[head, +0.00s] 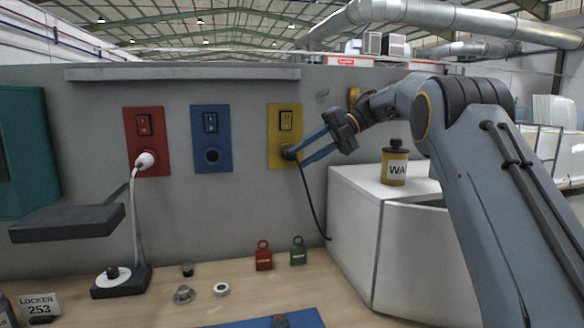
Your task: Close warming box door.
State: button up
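A white box (352,232), which looks like the warming box, stands at the right end of the wooden bench. Its front panel (412,258), apparently the door, faces the lower right. My arm hides its right part, so I cannot tell how far it stands open. My gripper (300,156) is up at the wall, left of and above the box and away from its front panel. Its two blue fingers are apart, with their tips close beside a black plug (288,152) in the yellow panel (284,122). I cannot tell whether they touch the plug.
A yellow bottle (395,168) stands on the box. A black cable (313,205) hangs from the plug to the box. Red (263,257) and green (298,252) tags stand left of the box. A lamp base (121,281) and blue mat (270,321) are on the bench.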

aim_at(422, 276)
jog(key=k, duration=1)
